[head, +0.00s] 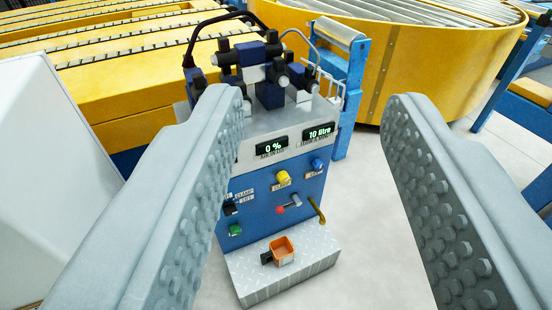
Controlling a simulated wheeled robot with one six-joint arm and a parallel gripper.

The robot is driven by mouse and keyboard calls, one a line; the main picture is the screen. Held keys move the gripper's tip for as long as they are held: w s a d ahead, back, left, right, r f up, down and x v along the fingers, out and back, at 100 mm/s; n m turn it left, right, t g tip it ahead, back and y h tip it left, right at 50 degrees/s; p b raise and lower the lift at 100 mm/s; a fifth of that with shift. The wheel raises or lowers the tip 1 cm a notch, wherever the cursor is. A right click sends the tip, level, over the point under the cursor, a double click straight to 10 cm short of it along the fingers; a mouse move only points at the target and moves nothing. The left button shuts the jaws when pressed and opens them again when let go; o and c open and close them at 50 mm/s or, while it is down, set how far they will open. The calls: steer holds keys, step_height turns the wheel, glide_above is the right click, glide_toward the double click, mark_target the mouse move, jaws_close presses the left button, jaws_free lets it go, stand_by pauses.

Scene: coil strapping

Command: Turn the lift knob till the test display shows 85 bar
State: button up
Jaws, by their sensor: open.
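The blue control panel (262,205) stands upright in the middle of the head view, between my fingers and beyond them. A yellow knob (283,177) sits on its upper part, and a blue knob (318,164) sits to its right. Small labels under both knobs are too blurred to read surely. The left display (272,146) reads 0 % and the right display (318,133) reads 10 litre. No reading in bar shows. My gripper (312,100) is open and empty, its studded fingers wide apart, touching neither knob. The left finger hides part of the panel's left side.
Below the knobs are a red-tipped lever (290,206), a brass hooked handle (318,210), a black switch (230,208) and a green button (235,230). Black valves (262,68) rise above. Floor to the right is clear.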

steer(key=w+d+f+n+h, duration=0.1)
steer(key=w+d+f+n, duration=0.15)
steer(key=w, duration=0.75)
steer(key=w+d+f+n, duration=0.2)
steer(key=w+d+f, duration=0.1)
steer(key=w, duration=0.6)
steer(key=w+d+f+n+y, duration=0.1)
steer(key=w+d+f+n, duration=0.15)
steer(key=w+f, duration=0.45)
steer(key=w+d+f+n+y, duration=0.1)
steer(key=w+d+f+n, duration=0.15)
steer(key=w+f, duration=0.45)
steer(key=w+d+f+n+g+y, duration=0.1)
steer(key=w+d+f+n+y, duration=0.15)
steer(key=f, duration=0.65)
steer(key=w+d+f+n+y, duration=0.15)
steer(key=w+f, duration=0.25)
steer(key=f, duration=0.5)
steer(key=n+y, duration=0.2)
steer(key=y, duration=0.2)
glide_toward(320, 168)
steer(key=shift+m+g, duration=0.25)
steer(key=shift+g, duration=0.15)
steer(key=x, duration=0.9)
steer(key=shift+w+a+r, duration=0.15)
steer(key=shift+w+r, duration=0.05)
steer(key=shift+w, duration=0.2)
steer(key=shift+c, duration=0.2)
steer(key=c, duration=0.7)
